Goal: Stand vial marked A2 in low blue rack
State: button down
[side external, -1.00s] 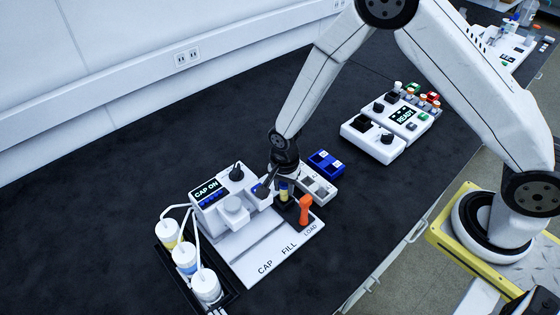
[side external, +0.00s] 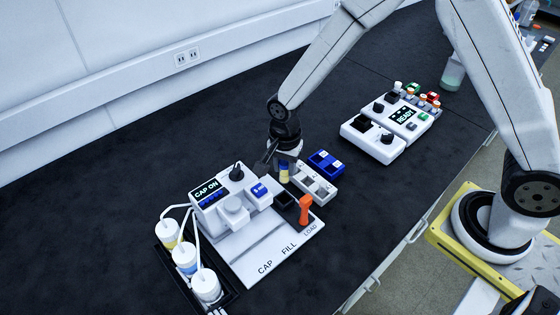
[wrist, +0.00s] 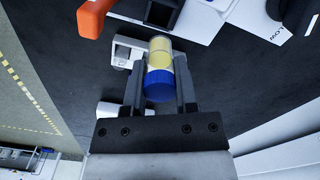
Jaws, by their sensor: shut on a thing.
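My gripper (side external: 283,160) is shut on a vial (side external: 284,175) with a yellow body and holds it above the station's back right edge. In the wrist view the vial (wrist: 160,52) has a blue cap held between the two fingers (wrist: 159,78). No A2 mark is readable on it. The low blue rack (side external: 326,163) lies on the dark bench to the right of the gripper, apart from the vial. I cannot make out the blue rack in the wrist view.
A light grey rack (side external: 316,184) lies between the vial and the blue rack. The white capping station (side external: 262,238) has a black socket (side external: 285,199) and an orange handle (side external: 305,208); its screen reads CAP ON. A white READY device (side external: 402,118) stands farther right.

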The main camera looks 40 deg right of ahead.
jog(key=shift+d, duration=0.1)
dwell(0.3)
jog(key=d+f+m, duration=0.2)
jog(key=d, duration=0.7)
jog(key=d+f+m, duration=0.2)
jog(key=d, duration=0.7)
jog(key=shift+s+d+f+m, duration=0.15)
jog(key=shift+m, duration=0.15)
jog(key=shift+f, duration=0.15)
jog(key=shift+f, duration=2)
jog(key=shift+f, duration=1.45)
jog(key=shift+c, duration=1.6)
grip_release()
